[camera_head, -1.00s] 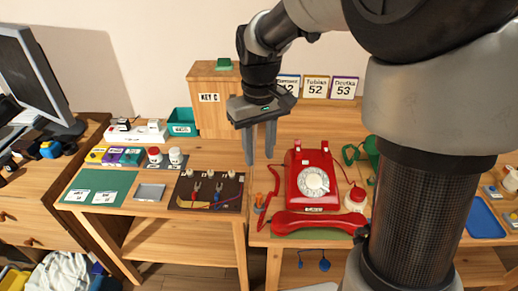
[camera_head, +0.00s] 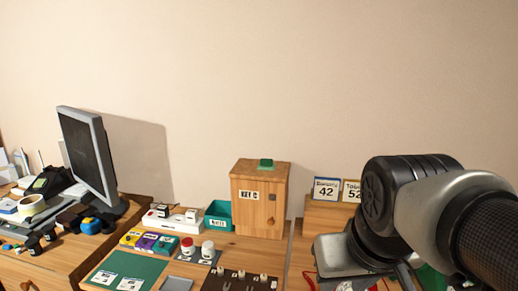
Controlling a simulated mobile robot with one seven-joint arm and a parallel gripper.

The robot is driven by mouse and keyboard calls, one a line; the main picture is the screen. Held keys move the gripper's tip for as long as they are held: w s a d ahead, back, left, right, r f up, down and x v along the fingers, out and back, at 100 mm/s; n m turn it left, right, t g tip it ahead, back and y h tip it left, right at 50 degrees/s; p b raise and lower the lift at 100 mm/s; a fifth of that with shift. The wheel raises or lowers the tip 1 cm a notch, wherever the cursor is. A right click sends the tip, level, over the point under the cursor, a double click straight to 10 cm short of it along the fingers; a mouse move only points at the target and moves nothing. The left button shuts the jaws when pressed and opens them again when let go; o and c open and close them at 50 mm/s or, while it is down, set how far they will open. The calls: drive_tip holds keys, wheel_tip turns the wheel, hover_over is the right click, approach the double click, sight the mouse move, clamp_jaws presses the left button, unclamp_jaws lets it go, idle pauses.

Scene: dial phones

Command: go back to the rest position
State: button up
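My gripper (camera_head: 340,262) is at the lower right of the head view, in front of the right table. Its grey body and the dark wrist show, but its fingers are cut off or hidden at the bottom edge, so I cannot tell if it is open or shut. My arm reaches in from the right edge. Only small red parts, likely of the red phone or its cord (camera_head: 309,280), show beside and below my gripper. The rest of the phone is out of frame or hidden.
A wooden key cabinet (camera_head: 260,200) stands left of my gripper, with a teal bin (camera_head: 218,214) beside it. Number cards (camera_head: 326,190) stand behind my arm. A monitor (camera_head: 87,155) is at the left. The wall area above is clear.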

wheel_tip(320, 180, up, 15)
drive_tip(key=s+p, duration=0.2)
drive_tip(key=p, duration=1.3)
drive_tip(key=shift+d+t, duration=0.2)
drive_tip(key=shift+t, duration=0.2)
drive_tip(key=shift+f, duration=0.15)
